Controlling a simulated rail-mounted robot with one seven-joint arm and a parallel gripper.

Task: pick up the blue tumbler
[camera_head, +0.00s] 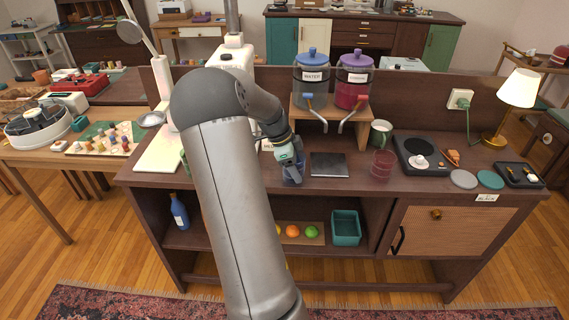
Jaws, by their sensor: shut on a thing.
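The blue tumbler (292,178) is at the counter's front edge, in the middle of the view. It is a small, dark blue see-through cup, partly hidden by my gripper (291,166). My gripper points down over it and is shut on it. The fingertips are small here and partly covered by my arm. I cannot tell whether the tumbler's base touches the counter (345,184). A reddish see-through tumbler (382,164) stands apart to the right.
A dark flat square (329,164) lies just right of my gripper. Behind it, two drink dispensers (312,75) stand on a wooden riser (332,113). My arm hides part of the left counter.

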